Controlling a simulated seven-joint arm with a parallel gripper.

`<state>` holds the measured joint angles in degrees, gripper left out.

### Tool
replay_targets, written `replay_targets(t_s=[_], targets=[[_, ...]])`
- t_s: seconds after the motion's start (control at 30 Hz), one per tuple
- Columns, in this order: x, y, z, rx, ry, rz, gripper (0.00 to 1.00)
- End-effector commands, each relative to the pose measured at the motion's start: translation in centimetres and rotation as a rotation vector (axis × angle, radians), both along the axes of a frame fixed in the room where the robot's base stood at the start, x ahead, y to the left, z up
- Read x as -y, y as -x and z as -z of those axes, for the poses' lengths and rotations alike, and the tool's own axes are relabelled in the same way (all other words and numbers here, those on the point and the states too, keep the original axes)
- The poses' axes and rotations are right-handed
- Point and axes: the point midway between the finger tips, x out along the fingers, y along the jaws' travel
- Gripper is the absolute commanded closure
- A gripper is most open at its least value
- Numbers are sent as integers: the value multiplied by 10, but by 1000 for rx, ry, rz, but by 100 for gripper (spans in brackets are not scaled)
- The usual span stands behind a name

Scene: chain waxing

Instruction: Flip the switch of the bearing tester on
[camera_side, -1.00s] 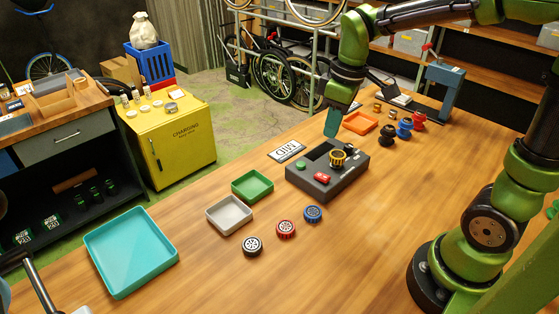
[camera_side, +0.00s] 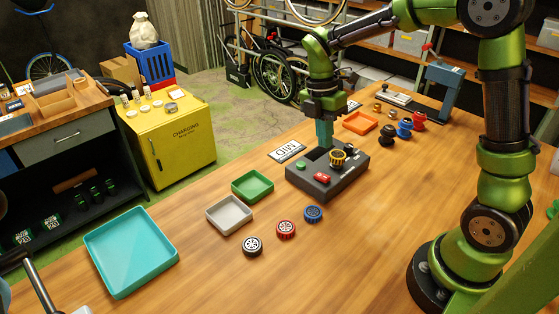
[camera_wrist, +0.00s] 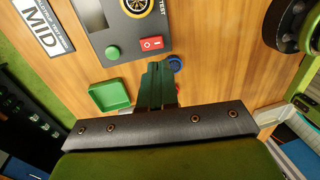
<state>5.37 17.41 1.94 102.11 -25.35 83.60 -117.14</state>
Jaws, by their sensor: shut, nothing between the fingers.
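The bearing tester (camera_side: 327,184) is a dark grey box on the wooden table, near the middle of the side view; it also shows in the wrist view (camera_wrist: 131,44). Its red rocker switch (camera_side: 321,177) is on the front part of the top and shows in the wrist view (camera_wrist: 151,43), with white markings. A green button (camera_side: 301,166) is left of the switch. A yellow and black bearing (camera_side: 338,157) sits on the tester. My gripper (camera_side: 324,144) is shut and empty, pointing down over the tester's back part; its fingers show in the wrist view (camera_wrist: 158,75).
A green tray (camera_side: 252,197) and a grey tray (camera_side: 210,221) lie left of the tester. Black, red and blue (camera_side: 313,213) bearings lie in front. A MID plate (camera_side: 287,151) lies behind left. An orange tray (camera_side: 360,133) is behind right. The front right table is clear.

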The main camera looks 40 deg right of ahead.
Motion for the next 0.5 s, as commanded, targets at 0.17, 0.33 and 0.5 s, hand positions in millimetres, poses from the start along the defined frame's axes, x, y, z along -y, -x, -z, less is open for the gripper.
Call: replay_targets(t_s=[0.17,0.33,0.5], targets=[[-1,8,39,-6,-1,0,100],[0,13,68,-4,0,1,100],[0,15,83,-2,0,3,100]])
